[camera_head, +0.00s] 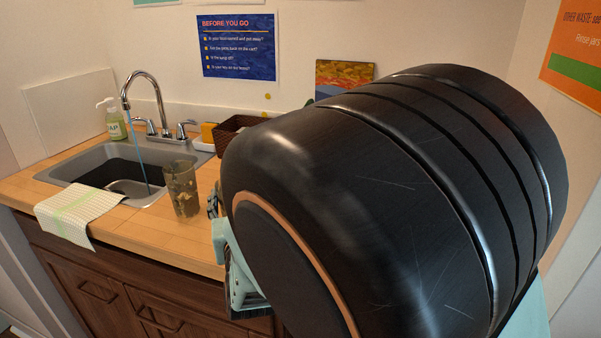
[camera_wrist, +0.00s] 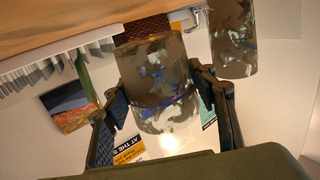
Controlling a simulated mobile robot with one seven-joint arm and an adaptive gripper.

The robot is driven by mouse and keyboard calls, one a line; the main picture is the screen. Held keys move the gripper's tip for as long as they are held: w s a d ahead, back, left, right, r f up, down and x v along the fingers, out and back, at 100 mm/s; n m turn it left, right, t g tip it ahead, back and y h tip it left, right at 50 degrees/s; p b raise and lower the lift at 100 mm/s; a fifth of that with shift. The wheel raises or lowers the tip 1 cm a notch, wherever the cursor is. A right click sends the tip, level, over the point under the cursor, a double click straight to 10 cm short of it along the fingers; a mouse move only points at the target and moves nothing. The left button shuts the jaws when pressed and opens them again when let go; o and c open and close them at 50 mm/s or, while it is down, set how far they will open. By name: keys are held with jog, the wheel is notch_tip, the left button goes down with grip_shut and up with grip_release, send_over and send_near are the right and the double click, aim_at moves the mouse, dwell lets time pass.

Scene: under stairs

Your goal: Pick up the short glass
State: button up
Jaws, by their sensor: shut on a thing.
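In the wrist view, a short, wide patterned glass (camera_wrist: 157,90) sits between the two fingers of my gripper (camera_wrist: 165,108). The fingers are shut on its sides. It appears upside down in this view, and I cannot tell whether it is clear of the counter. In the head view my large black arm hides this glass, and only part of my gripper (camera_head: 240,275) shows at the counter's front edge. A second, taller-looking glass (camera_head: 182,190) stands upright on the counter right of the sink. A glass also shows beside my right-hand finger in the wrist view (camera_wrist: 234,40).
The wooden counter (camera_head: 135,230) holds a sink (camera_head: 85,165) with a running faucet (camera_head: 150,95), a soap bottle (camera_head: 115,120) and a draped towel (camera_head: 80,212). A brown basket (camera_head: 232,132) and a painting (camera_head: 344,77) are at the back wall. White upright items (camera_wrist: 50,62) show in the wrist view.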

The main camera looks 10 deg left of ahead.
jog(key=s+r+p, duration=0.7)
jog(key=s+r, duration=0.3)
jog(key=s, duration=0.4)
jog(key=shift+d+p, duration=0.4)
